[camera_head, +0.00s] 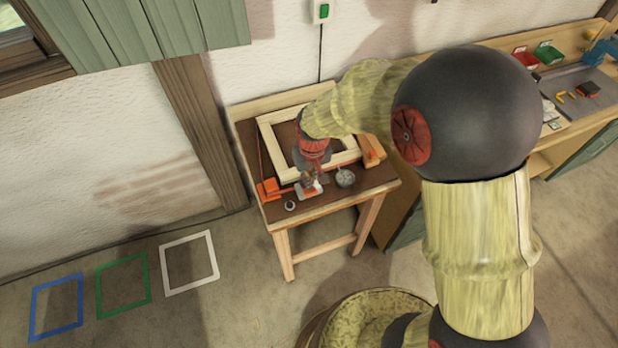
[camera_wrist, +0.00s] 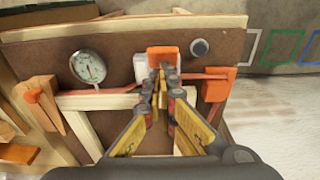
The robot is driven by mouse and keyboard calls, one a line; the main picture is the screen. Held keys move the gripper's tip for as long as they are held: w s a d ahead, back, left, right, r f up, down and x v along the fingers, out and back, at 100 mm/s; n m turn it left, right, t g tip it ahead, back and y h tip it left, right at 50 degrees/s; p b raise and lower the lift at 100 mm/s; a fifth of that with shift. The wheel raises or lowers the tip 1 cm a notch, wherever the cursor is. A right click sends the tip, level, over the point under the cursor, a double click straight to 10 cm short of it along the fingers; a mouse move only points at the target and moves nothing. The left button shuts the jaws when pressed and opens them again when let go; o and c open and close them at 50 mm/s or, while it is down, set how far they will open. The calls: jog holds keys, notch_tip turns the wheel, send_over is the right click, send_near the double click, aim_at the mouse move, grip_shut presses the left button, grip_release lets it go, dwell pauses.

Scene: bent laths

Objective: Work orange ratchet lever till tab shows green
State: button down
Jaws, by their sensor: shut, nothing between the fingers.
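A wooden frame (camera_head: 268,134) lies on the small table with an orange band along its edge. An orange block (camera_wrist: 163,54), which looks like the ratchet lever, shows just beyond my fingertips in the wrist view, beside a pale block (camera_wrist: 140,68). My gripper (camera_wrist: 167,72) is shut and empty, its tips overlapping the lever's near side; I cannot tell if they touch. In the head view my gripper (camera_head: 311,178) is over the table's front edge area, hiding part of the ratchet. A round white dial (camera_wrist: 88,67) stands left of it. No green tab is discernible.
A dark round knob (camera_wrist: 200,47) is near the table edge. Blue, green and white floor outlines (camera_head: 190,262) lie left of the table. A workbench stands at right.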

aim_at(312, 190)
jog(key=shift+s+d+f+t+y+b, duration=0.25)
jog(key=shift+s+f+t+b, duration=0.65)
jog(key=shift+b, duration=0.8)
jog(key=shift+s+d+f, duration=0.1)
jog(key=shift+s, duration=0.2)
jog(key=shift+w, duration=0.1)
jog(key=shift+w+a+r+p, duration=0.2)
jog(key=shift+w+r+p, duration=0.15)
jog(key=shift+w, duration=0.25)
